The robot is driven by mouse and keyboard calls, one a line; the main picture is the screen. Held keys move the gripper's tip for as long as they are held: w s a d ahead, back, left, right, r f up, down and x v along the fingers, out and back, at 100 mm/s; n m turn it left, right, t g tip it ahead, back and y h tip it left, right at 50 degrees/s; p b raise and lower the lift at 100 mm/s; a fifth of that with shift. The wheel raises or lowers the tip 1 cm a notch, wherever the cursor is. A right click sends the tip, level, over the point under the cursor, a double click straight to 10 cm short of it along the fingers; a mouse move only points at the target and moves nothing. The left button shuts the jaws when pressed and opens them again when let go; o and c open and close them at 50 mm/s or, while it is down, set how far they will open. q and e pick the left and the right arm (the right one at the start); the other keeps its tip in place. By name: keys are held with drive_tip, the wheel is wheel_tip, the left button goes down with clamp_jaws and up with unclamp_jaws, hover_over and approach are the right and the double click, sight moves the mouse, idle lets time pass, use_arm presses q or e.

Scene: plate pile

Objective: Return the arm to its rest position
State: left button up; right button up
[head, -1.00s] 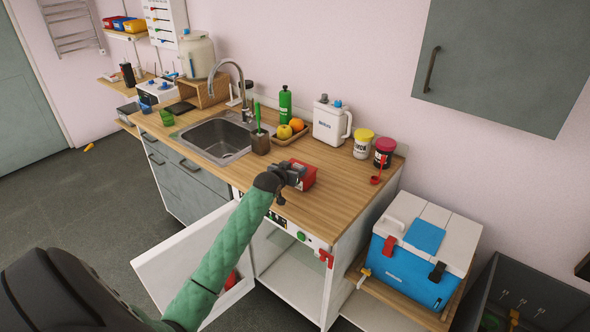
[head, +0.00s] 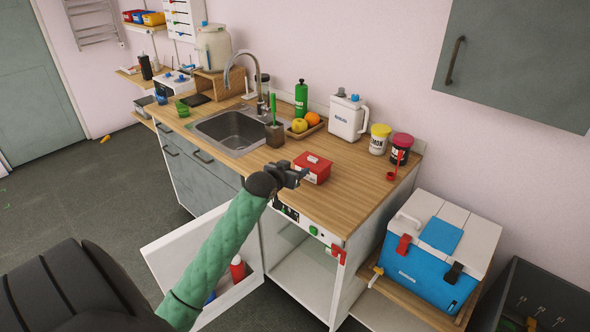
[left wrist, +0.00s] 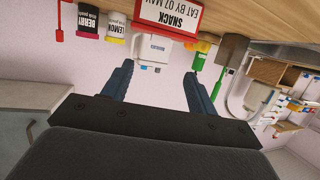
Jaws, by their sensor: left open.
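My left arm, in a green quilted sleeve, reaches in from the lower left in the head view. Its gripper (head: 297,174) is at the counter's front edge, just left of a red box (head: 313,168) on the wooden counter (head: 345,185). The gripper is open and empty, apart from the box. In the left wrist view the two fingers (left wrist: 158,85) are spread with nothing between them. There the red box (left wrist: 170,16) shows a white label reading SNACK, beyond the fingertips. My right gripper is in neither view.
Under the counter, a white door (head: 176,255) stands open by an empty compartment (head: 303,283). A sink (head: 235,132), fruit tray (head: 305,130), white jug (head: 347,118) and two jars are on the counter. A blue cooler (head: 425,265) stands right, a wall cabinet (head: 515,60) above.

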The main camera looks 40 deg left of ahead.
use_arm(q)
drive_tip(key=shift+d+f, duration=0.1)
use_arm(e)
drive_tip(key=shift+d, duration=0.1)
